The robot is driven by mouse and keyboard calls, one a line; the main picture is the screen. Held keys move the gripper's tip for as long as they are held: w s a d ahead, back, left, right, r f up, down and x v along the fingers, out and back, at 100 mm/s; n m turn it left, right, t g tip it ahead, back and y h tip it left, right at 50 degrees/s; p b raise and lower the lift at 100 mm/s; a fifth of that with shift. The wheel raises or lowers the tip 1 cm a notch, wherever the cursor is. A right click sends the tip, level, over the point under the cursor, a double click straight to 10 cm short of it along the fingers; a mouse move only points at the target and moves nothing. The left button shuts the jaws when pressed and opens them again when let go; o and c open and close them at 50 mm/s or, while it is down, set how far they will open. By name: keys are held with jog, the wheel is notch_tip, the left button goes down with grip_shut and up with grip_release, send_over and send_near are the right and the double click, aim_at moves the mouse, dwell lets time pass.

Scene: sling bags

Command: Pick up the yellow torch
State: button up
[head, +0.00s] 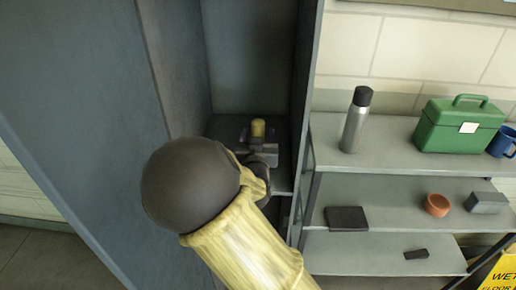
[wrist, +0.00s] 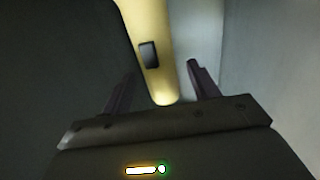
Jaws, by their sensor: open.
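The yellow torch (head: 258,127) stands inside a tall grey locker, its lower part hidden behind my gripper in the head view. In the wrist view the torch (wrist: 150,60) is a long yellow cylinder with a dark switch and a rounded end. My gripper (head: 260,142) is inside the locker, in front of the torch. In the wrist view my gripper (wrist: 161,76) is open, with one dark finger on each side of the torch. There is a visible gap at each finger, and I cannot tell how deep the torch sits between them.
The locker's walls (head: 180,70) stand close on both sides of my gripper. To the right is a grey shelf unit (head: 395,165) with a steel flask (head: 356,120), a green box (head: 458,130), a blue mug (head: 500,143) and an orange pot (head: 436,205). A yellow floor sign (head: 500,270) stands lower right.

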jog(key=shift+w+f+p, duration=0.15)
jog(key=shift+w+p, duration=0.85)
jog(key=shift+w, duration=0.95)
grip_shut()
